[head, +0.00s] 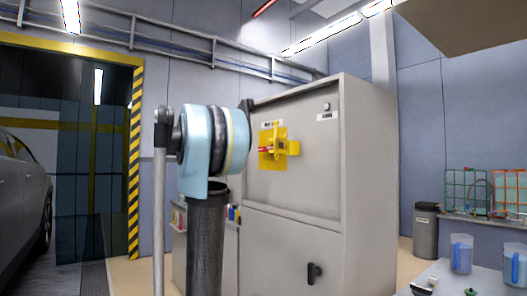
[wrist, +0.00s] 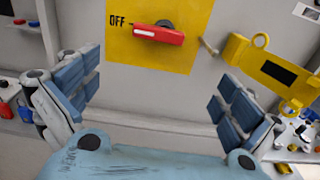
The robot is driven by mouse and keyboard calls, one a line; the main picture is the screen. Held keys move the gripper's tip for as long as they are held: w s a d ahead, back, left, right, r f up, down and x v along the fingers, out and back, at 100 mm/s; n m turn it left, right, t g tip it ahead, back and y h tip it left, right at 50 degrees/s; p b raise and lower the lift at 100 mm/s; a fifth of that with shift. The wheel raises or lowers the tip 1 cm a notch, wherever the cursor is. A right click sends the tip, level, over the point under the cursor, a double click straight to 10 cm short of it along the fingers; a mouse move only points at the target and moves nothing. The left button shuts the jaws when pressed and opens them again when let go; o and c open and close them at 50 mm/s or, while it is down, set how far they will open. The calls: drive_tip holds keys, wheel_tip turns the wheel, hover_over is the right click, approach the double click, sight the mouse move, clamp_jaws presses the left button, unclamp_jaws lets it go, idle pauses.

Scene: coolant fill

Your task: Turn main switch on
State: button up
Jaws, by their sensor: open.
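The main switch has a red handle (wrist: 159,34) with a white stripe on a yellow plate (wrist: 190,58). In the wrist view the handle lies nearly level and its left end points to the word OFF. In the head view the yellow plate (head: 265,158) is on the front of a grey cabinet (head: 292,205), with the red handle (head: 265,150) small at its left. My gripper (wrist: 160,100) is open and empty, its blue-padded fingers wide apart below the switch. The fingers do not touch the handle. In the head view my fingers are not clearly seen.
A yellow hasp-like part (wrist: 262,72) stands out to the right of the plate, near my right finger. The cabinet has a black lower handle (head: 314,272). A table with blue jugs (head: 461,254) is at right. A car (head: 22,190) stands at left beyond a striped post (head: 135,165).

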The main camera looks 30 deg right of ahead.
drive_tip(key=d, duration=0.5)
drive_tip(key=w+d, duration=0.1)
drive_tip(key=d, duration=0.5)
drive_tip(key=w+d+r, duration=0.1)
drive_tip(key=d, duration=0.5)
drive_tip(key=shift+d+r, duration=0.1)
drive_tip(key=shift+d, duration=0.15)
drive_tip(key=c, duration=0.9)
